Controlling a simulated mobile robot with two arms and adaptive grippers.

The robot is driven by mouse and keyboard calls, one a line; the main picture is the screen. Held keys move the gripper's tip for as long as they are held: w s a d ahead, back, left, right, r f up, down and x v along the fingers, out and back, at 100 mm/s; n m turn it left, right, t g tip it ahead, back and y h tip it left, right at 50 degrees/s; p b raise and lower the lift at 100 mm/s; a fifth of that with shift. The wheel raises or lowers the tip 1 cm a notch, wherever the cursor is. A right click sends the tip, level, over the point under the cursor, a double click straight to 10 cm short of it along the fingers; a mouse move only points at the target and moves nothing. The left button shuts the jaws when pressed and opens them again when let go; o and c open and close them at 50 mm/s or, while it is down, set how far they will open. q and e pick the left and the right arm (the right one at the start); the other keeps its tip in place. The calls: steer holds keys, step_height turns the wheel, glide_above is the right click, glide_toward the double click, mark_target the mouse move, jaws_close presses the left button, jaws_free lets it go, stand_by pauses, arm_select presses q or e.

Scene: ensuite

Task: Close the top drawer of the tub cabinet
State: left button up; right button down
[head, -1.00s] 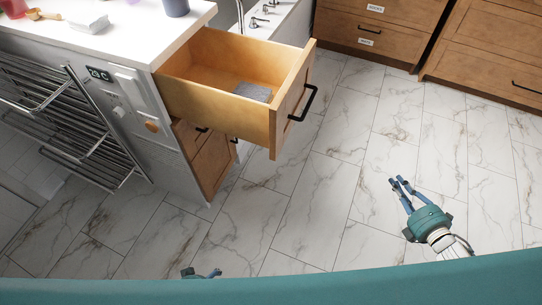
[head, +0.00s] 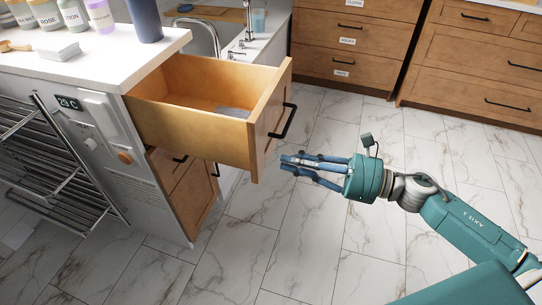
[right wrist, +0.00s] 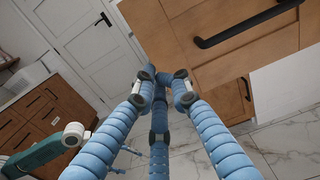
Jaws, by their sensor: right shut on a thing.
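The top drawer (head: 190,129) of the tub cabinet (head: 160,225) is pulled far out, with a grey item (head: 234,112) lying inside. Its front carries a black bar handle (head: 283,122). The handle also shows at upper right in the right wrist view (right wrist: 245,22). My right gripper (head: 288,164) is just right of and below the drawer front, apart from the handle. Its blue fingers (right wrist: 158,82) come together at the tips, with no object visible between them. My left gripper does not show in the head view.
Bottles (head: 99,15) and a dark cup (head: 146,20) stand on the white countertop (head: 100,62). A towel rack (head: 55,165) is at left, the tub (head: 262,45) behind the drawer. Wooden drawer units (head: 345,40) line the back. The marble floor in front is clear.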

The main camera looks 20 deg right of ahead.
mark_target(259, 154)
steer(key=x, duration=0.4)
steer(key=shift+r, duration=0.1)
steer(key=shift+w+a, duration=0.35)
steer(key=shift+a, duration=0.1)
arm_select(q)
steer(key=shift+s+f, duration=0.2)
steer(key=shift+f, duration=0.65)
arm_select(e)
steer(key=shift+a, duration=0.1)
